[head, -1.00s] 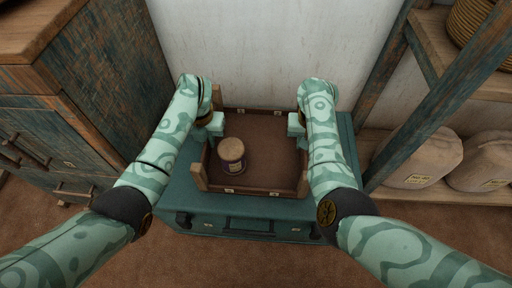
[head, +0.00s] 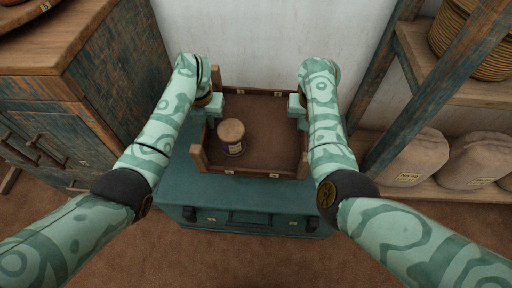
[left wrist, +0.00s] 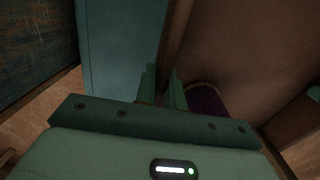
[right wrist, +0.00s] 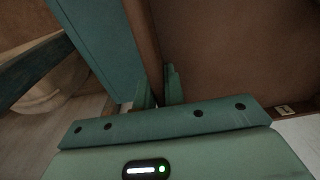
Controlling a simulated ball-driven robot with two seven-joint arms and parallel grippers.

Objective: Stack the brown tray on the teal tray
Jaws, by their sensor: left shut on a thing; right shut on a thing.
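The brown tray (head: 258,164) is an open wooden tray with pale labels on its rim, near the back wall. A jar (head: 231,137) with a tan lid and dark body stands inside it at the left. My left gripper (head: 213,110) is shut on the tray's left wall, and my right gripper (head: 298,108) on its right wall. The tray wall shows between the fingers in the left wrist view (left wrist: 176,40) and the right wrist view (right wrist: 148,45). Below is a teal chest (head: 250,192); I cannot make out a separate teal tray. The gap under the brown tray is hidden.
A worn wooden cabinet (head: 70,110) stands close on the left. A shelf rack on the right has a blue-grey post (head: 425,85), sacks (head: 413,158) and baskets (head: 475,40). The white wall (head: 270,40) is just behind. The chest top is bare in front of the tray.

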